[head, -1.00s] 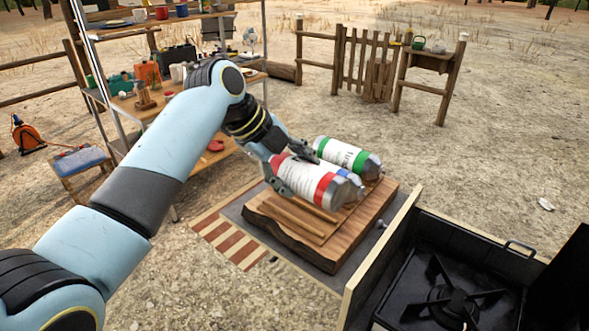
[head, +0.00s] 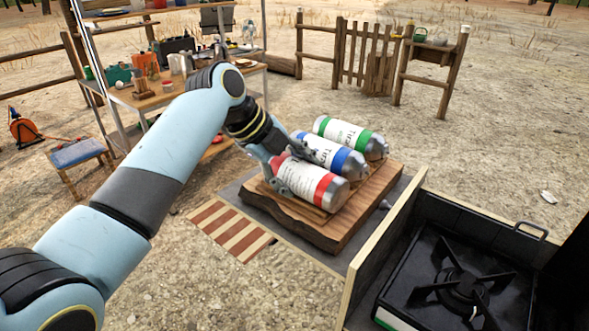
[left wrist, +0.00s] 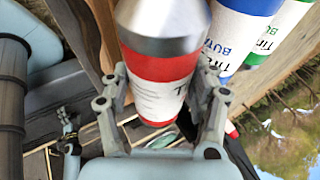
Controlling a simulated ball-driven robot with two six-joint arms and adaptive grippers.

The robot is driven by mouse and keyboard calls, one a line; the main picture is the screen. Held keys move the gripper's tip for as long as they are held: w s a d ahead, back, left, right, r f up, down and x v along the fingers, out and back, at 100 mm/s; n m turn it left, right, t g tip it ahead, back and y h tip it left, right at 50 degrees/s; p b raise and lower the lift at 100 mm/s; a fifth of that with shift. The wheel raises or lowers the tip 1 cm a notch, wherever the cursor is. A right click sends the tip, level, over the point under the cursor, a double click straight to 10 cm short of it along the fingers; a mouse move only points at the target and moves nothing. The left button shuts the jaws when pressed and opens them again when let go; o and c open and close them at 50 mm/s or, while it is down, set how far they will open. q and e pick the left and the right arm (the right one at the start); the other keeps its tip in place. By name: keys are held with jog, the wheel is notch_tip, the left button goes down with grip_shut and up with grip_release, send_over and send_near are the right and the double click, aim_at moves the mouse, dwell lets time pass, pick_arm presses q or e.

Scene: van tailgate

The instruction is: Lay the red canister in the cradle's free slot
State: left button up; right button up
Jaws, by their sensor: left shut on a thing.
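The red canister (head: 326,188), silver-ended with a red band and white label, lies on its side over the near slot of the wooden cradle (head: 300,229). It is level and parallel with the blue canister (head: 326,153) and green canister (head: 348,136), which lie in the other slots. It looks low in the slot, but its underside contact is hidden. My left gripper (head: 286,168) is shut around its body near the far-left end. In the left wrist view the fingers (left wrist: 163,85) straddle the red canister (left wrist: 162,68). My right gripper is not seen.
A black gas burner (head: 462,288) stands at the lower right behind a wooden-edged panel (head: 382,250). A striped red and cream mat (head: 232,229) lies left of the cradle. A cluttered workbench (head: 165,97) and a blue-topped stool (head: 78,152) stand behind my arm.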

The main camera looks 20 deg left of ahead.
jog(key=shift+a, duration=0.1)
pick_arm(q)
jog(key=o, duration=1.3)
jog(key=shift+c, duration=0.2)
jog(key=shift+o, duration=1.3)
jog(key=v, duration=1.2)
